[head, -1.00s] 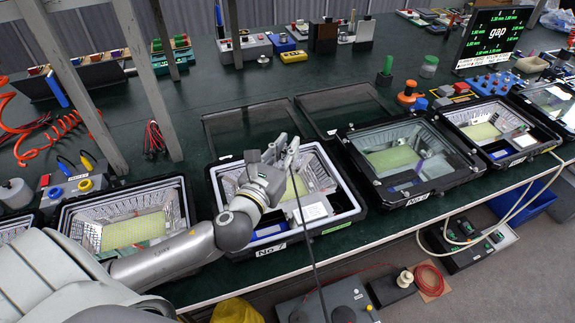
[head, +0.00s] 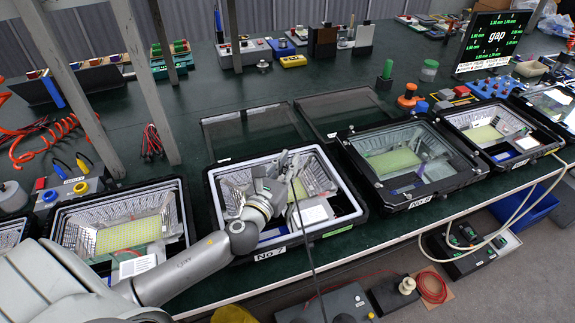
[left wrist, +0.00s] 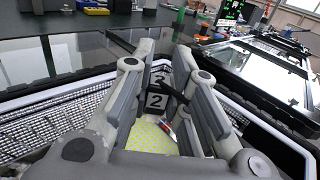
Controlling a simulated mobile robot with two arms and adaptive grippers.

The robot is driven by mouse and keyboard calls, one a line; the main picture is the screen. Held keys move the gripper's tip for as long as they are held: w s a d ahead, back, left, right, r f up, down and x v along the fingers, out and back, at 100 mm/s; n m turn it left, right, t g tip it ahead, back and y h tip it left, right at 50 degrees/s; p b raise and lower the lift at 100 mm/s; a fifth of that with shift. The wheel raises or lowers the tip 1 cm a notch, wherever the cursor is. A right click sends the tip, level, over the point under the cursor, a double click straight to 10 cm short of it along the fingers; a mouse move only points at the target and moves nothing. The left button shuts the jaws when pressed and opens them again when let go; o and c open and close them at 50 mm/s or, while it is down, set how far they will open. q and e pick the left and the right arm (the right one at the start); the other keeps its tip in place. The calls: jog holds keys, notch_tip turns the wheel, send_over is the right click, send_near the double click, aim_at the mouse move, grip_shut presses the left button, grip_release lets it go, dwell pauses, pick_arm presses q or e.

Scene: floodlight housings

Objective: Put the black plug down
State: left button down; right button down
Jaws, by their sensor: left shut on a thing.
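My left gripper (head: 290,172) is inside the open housing labelled No 7 (head: 357,210), over its interior. In the left wrist view, the fingers (left wrist: 165,95) are closed in on a black piece (left wrist: 174,93), which I take for the black plug; the fingers hide much of it. A black cable (head: 304,232) runs from the gripper down over the housing's front edge. The yellow-green dotted panel (left wrist: 152,138) lies below. Whether the plug touches anything is hidden. My right gripper is not in view.
Another open housing (head: 186,212) stands to the left and the glass-covered No 8 housing (head: 400,203) to the right. Dark glazed frames (head: 250,132) lie behind. A grey post (head: 150,85) rises at the left. The green table behind is partly clear.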

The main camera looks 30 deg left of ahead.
pick_arm(q)
jog(key=shift+f+b, duration=0.4)
jog(key=shift+f, duration=0.2)
